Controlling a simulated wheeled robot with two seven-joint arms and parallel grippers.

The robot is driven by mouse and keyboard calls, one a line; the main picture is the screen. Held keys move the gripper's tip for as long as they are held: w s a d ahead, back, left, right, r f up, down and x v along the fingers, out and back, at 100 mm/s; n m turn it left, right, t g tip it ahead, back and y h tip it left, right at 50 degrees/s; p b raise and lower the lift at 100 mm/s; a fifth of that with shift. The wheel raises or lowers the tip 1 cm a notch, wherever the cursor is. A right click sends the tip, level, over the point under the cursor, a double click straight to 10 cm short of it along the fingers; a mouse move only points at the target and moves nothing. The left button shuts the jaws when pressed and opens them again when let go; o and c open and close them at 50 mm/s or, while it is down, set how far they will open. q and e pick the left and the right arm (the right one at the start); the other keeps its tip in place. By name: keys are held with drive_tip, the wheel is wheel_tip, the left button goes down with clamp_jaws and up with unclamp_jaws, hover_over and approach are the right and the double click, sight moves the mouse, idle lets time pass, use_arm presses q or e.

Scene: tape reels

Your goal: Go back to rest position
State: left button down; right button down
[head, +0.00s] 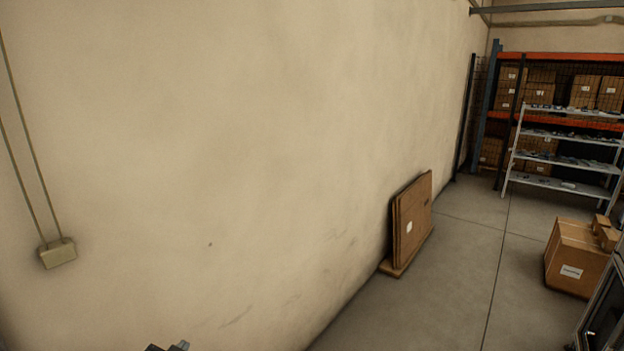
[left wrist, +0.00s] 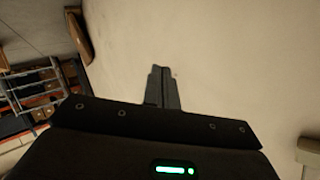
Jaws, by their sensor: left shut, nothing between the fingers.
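My left gripper (left wrist: 162,86) shows in the left wrist view with its two grey fingers together and nothing between them. Beyond the fingers is a bare beige wall. In the head view only a small tip of the left gripper (head: 179,346) shows at the bottom edge, in front of the wall. My right gripper is in neither view. No tape reels can be made out in these frames.
A long beige wall (head: 250,150) fills the left and middle. Flat cardboard sheets (head: 412,222) lean against it. A cardboard box (head: 575,258) stands on the floor at right. Shelving (head: 565,160) stands at the back right. Grey floor (head: 465,255) between them is clear.

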use_arm(q)
drive_tip(key=s+d+f+n+g, duration=0.1)
drive_tip(key=s+d+f+g, duration=0.2)
drive_tip(key=s, duration=0.7)
drive_tip(key=s+f+n+g+h, duration=0.1)
drive_tip(key=s+f+g, duration=0.2)
drive_tip(key=s+f, duration=0.55)
drive_tip(key=s+d+f+n+g, duration=0.15)
drive_tip(key=s+g, duration=0.25)
drive_tip(key=s, duration=0.9)
wheel_tip(320, 180, down, 26)
drive_tip(key=b, duration=0.1)
drive_tip(key=s+a+f+m+g+b, duration=0.1)
drive_tip(key=s+a+f+g, duration=0.1)
drive_tip(key=s+f, duration=1.4)
wheel_tip(320, 180, down, 2)
drive_tip(key=shift+s+a+f, duration=0.15)
drive_tip(key=shift+s+a, duration=0.1)
drive_tip(key=shift+s, duration=0.15)
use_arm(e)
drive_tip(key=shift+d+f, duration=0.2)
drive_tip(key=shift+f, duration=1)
